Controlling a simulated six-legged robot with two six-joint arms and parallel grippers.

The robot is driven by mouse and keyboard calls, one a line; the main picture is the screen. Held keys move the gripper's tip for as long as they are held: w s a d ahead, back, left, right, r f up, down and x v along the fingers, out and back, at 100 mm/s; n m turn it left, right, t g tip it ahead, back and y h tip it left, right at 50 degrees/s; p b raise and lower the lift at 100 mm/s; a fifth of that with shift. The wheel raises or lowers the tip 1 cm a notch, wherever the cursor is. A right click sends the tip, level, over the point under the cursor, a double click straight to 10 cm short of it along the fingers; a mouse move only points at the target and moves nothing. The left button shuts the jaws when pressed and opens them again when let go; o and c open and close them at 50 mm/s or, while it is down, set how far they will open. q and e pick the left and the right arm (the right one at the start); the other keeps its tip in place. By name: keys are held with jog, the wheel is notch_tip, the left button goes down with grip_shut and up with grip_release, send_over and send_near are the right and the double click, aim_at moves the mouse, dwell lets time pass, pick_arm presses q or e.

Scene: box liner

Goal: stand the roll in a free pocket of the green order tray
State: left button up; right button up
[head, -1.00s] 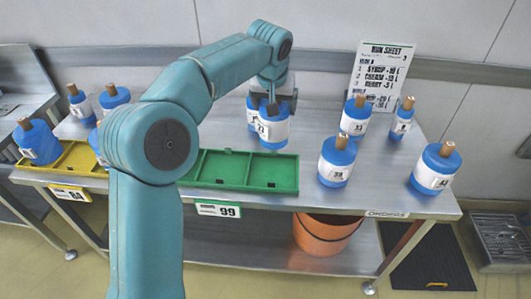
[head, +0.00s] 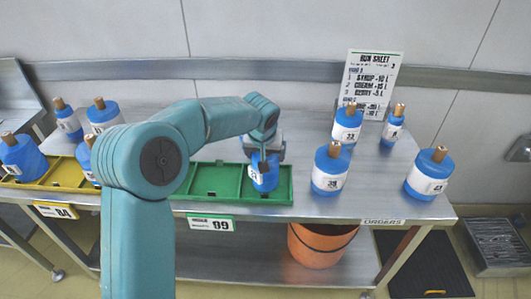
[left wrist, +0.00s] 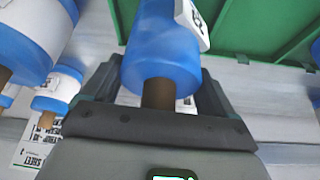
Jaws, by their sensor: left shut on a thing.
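The roll (head: 264,178) is blue with a white label and a brown core. My left gripper (head: 264,154) is shut on it by the core, which also shows between the fingers in the left wrist view (left wrist: 158,93). The roll hangs slightly tilted in front of the right part of the green order tray (head: 215,182); I cannot tell whether it touches the tray. The tray's visible pockets left of the roll look empty; its left end is hidden by my arm. In the left wrist view, the tray (left wrist: 262,30) lies beyond the roll. My right gripper is not in view.
Several other blue rolls stand on the table, including a nearby one (head: 328,172) right of the tray. A yellow tray (head: 65,172) with rolls stands left. A run sheet (head: 370,80) stands at the back. An orange bucket (head: 318,246) is below.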

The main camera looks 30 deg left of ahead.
pick_arm(q)
jog(key=shift+f, duration=0.2)
jog(key=o, duration=1.8)
jog(key=shift+r, duration=0.55)
jog(key=v, duration=1.1)
jog(key=shift+s, duration=0.15)
jog(key=shift+r, duration=0.1)
jog(key=shift+d, duration=0.1)
